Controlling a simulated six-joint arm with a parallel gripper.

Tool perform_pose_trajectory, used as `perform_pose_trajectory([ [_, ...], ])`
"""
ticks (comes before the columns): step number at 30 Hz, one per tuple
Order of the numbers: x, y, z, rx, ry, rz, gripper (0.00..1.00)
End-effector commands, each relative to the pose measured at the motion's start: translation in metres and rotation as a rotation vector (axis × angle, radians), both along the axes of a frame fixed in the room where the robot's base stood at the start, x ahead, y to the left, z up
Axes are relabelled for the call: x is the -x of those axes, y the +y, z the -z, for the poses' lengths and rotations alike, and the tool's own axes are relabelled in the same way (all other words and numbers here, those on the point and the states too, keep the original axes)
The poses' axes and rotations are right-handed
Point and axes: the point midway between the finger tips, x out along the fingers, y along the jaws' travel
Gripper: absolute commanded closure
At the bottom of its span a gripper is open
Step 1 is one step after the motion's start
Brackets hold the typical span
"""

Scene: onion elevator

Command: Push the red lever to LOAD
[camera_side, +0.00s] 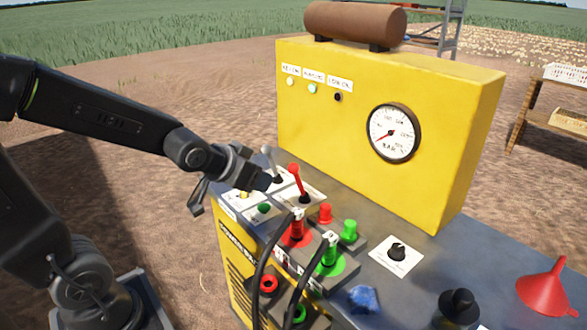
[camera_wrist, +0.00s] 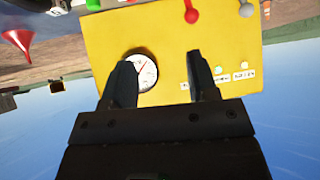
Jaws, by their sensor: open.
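The red lever (camera_side: 299,181) stands on a pale plate on top of the yellow machine, its round knob tilted up and toward the left of the picture. In the wrist view the lever (camera_wrist: 191,13) shows at the top edge, upside down, beyond the fingers. A grey lever (camera_side: 270,160) stands just left of it; its ball (camera_wrist: 246,9) also shows in the wrist view. My gripper (camera_side: 266,180) is beside the grey lever, left of the red lever and apart from it. In the wrist view my gripper (camera_wrist: 160,60) is open with nothing between its fingers. The lever's LOAD mark is not readable.
The yellow panel (camera_side: 350,110) with a round gauge (camera_side: 393,132) rises behind the levers. Red and green plugs (camera_side: 330,255) with black cables stand in front. A black knob (camera_side: 397,251), blue cloth (camera_side: 363,298) and red funnel (camera_side: 548,288) lie to the right.

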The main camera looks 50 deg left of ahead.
Motion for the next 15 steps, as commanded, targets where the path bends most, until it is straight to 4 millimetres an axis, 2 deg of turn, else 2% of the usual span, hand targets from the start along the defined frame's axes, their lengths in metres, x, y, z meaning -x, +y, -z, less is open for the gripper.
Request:
perform_pose_trajectory([
  [1, -0.013, 0.010, 0.012, -0.002, -0.032, -0.012, 0.42],
  [6, -0.047, 0.035, 0.039, 0.003, -0.201, -0.024, 0.40],
  [10, -0.062, 0.051, 0.060, 0.027, -0.332, -0.025, 0.40],
  [15, -0.067, 0.067, 0.085, 0.084, -0.507, -0.027, 0.40],
])
